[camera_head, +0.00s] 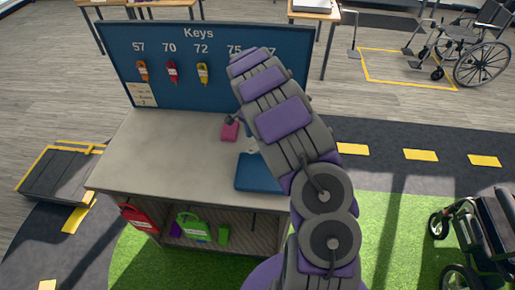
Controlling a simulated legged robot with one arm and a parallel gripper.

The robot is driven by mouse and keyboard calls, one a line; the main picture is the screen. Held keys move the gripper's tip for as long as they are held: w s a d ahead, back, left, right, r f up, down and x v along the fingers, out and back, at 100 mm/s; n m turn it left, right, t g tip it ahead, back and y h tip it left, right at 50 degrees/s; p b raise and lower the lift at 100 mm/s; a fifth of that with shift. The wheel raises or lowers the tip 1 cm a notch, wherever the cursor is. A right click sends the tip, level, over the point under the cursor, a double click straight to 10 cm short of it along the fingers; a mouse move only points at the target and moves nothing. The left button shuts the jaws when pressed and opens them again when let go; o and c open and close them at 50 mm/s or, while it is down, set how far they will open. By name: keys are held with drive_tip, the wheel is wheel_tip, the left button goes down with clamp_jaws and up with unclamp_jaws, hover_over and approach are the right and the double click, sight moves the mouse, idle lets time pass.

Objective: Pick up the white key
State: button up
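The blue key board (120,50) marked "Keys" stands at the back of a grey desk. Keys hang under its numbers: an orange one (142,71) under 57, a red one (172,73) under 70 and a yellow one (203,73) under 72. The number 75 shows partly, and what hangs below it is hidden by my arm. I see no key that is clearly white. My arm reaches up from the bottom over the desk, its far end (250,60) in front of the board's right part. The fingers cannot be made out.
The desk top (150,150) is bare on its left. A pink object (229,131) and a blue item (256,174) lie near my arm. Red and green bags (193,227) sit below. Wheelchairs (480,45) stand at the right; a dark ramp (60,175) is left.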

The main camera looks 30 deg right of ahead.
sight(256, 147)
drive_tip(key=shift+s+d+f+b, duration=0.15)
drive_tip(key=shift+f+b, duration=0.15)
drive_tip(key=shift+f, duration=1.25)
drive_tip(key=shift+s+d+f+b, duration=0.15)
drive_tip(key=shift+f+b, duration=0.15)
drive_tip(key=shift+f, duration=1.2)
drive_tip(key=shift+a, duration=0.15)
drive_tip(key=c, duration=0.7)
drive_tip(key=shift+r, duration=0.1)
wheel_tip(256, 147, up, 3)
drive_tip(key=shift+r+p, duration=0.15)
drive_tip(key=shift+p, duration=0.3)
drive_tip(key=shift+s+r, duration=0.1)
drive_tip(key=shift+s, duration=0.2)
drive_tip(key=s+a, duration=0.1)
drive_tip(key=s, duration=0.4)
drive_tip(key=s+a+r+p, duration=0.1)
drive_tip(key=s, duration=0.4)
drive_tip(key=s+a, duration=0.1)
drive_tip(key=s, duration=0.4)
drive_tip(key=shift+s+r+p, duration=0.1)
drive_tip(key=shift+r+p, duration=0.1)
drive_tip(key=shift+p, duration=0.2)
